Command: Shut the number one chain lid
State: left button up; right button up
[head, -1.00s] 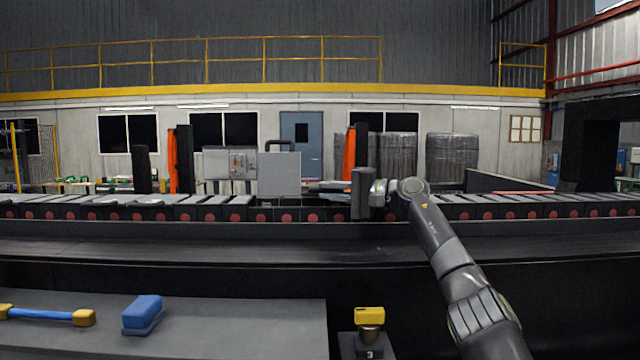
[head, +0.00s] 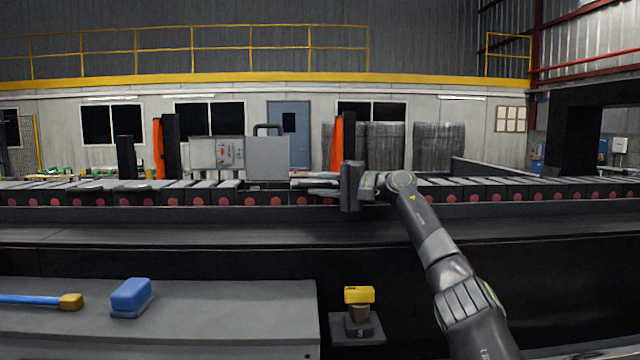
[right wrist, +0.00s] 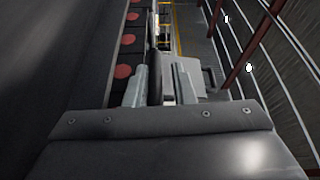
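The drag chain (head: 450,190) runs across the head view as a row of dark links with red round ends and grey plate lids on top. A gap in the row of flat lids shows near the middle. No number shows on any lid, so I cannot tell which is number one. My right gripper (head: 322,181) is at the right end of that gap, fingers pointing left. In the right wrist view its two fingers (right wrist: 160,88) stand apart with a dark upright strip between them; I cannot tell whether they touch it. My left gripper is not in view.
A grey upright panel (head: 268,158) with a dark handle stands at the chain's middle, left of my gripper. In front are a grey bench (head: 220,310) with a blue block (head: 131,296) and a blue-yellow tool (head: 40,299), and a yellow-topped item (head: 359,294) on a stand.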

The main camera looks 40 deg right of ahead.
jog(key=shift+w+d+f, duration=0.1)
jog(key=shift+w+d, duration=0.05)
jog(key=shift+w, duration=0.1)
jog(key=shift+s, duration=0.3)
jog(key=b+v, duration=0.2)
jog(key=v, duration=0.3)
jog(key=b+v, duration=0.3)
jog(key=v, duration=0.2)
jog(key=b+v, duration=0.3)
jog(key=v, duration=0.3)
jog(key=shift+d+f, duration=0.15)
jog(key=shift+f, duration=0.1)
jog(key=shift+s+d+r, duration=0.1)
jog(key=shift+s+d, duration=0.1)
jog(key=shift+s, duration=0.2)
